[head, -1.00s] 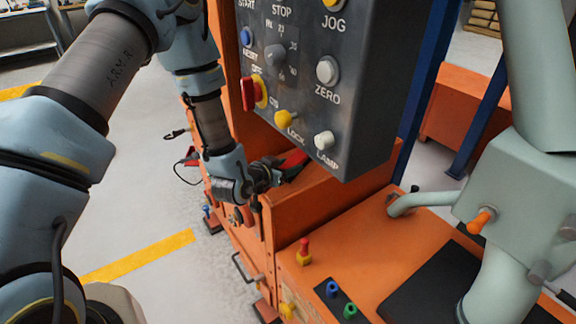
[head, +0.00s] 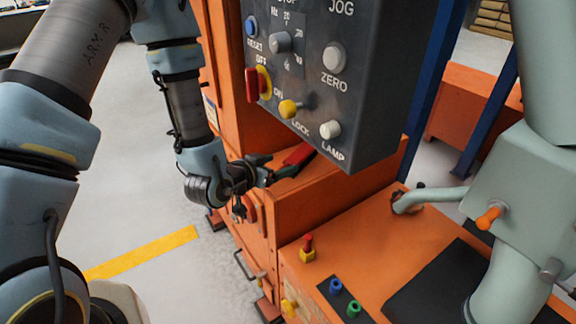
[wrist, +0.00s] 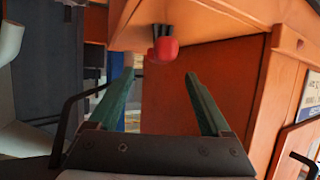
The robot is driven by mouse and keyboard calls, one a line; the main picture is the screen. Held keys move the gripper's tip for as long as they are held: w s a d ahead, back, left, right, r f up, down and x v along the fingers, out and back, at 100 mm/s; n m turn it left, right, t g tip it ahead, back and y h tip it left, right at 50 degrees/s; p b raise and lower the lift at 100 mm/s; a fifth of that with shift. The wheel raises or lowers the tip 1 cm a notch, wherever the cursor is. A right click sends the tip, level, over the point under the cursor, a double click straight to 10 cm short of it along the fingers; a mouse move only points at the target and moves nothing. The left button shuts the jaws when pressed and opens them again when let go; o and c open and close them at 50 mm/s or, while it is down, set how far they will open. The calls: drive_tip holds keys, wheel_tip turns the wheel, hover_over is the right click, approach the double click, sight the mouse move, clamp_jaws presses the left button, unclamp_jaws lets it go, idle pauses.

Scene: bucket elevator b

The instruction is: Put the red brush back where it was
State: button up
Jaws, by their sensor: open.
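The red brush (head: 299,154) lies on the orange ledge under the grey control panel, close to the panel's lower edge. In the wrist view only its blunt red end (wrist: 165,49) shows clearly, with a dark part behind it. My gripper (head: 275,170) is at the left edge of the ledge in the head view, its fingers pointing towards the brush. In the wrist view my gripper (wrist: 160,80) is open, with two green fingers spread apart. The red end appears between and beyond the fingertips, and nothing is held.
The grey control panel (head: 318,80) with knobs and switches hangs just above the ledge (head: 330,184). A pale green column with a lever (head: 435,198) stands at the right. Small red, blue and green knobs sit on the orange deck. The floor at left is open.

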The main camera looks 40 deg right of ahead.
drive_tip(key=v, duration=0.3)
drive_tip(key=shift+a+r, duration=0.15)
drive_tip(key=shift+s+a+r+p, duration=0.15)
drive_tip(key=shift+a+p, duration=0.1)
drive_tip(key=shift+p, duration=0.5)
drive_tip(key=shift+s+a+r+p, duration=0.1)
drive_tip(key=shift+s+a+p, duration=0.1)
drive_tip(key=shift+a+p, duration=0.3)
drive_tip(key=w+a+r+n+t+y, duration=0.1)
drive_tip(key=w+a+r+n+y, duration=0.15)
drive_tip(key=w+a+y, duration=0.55)
drive_tip(key=w+a+r+n+y, duration=0.15)
drive_tip(key=w+a+n, duration=0.3)
drive_tip(key=a, duration=0.85)
drive_tip(key=s+a+r+n+g+y, duration=0.1)
drive_tip(key=s+a+r+n+g, duration=0.1)
drive_tip(key=a, duration=0.5)
drive_tip(key=s+a+r+n+g+y, duration=0.1)
drive_tip(key=s+a+r+n+y, duration=0.1)
drive_tip(key=s+a+r+n, duration=0.2)
drive_tip(key=a+r, duration=0.2)
drive_tip(key=a, duration=0.2)
drive_tip(key=shift+s+g, duration=0.3)
drive_tip(key=shift+g, duration=0.1)
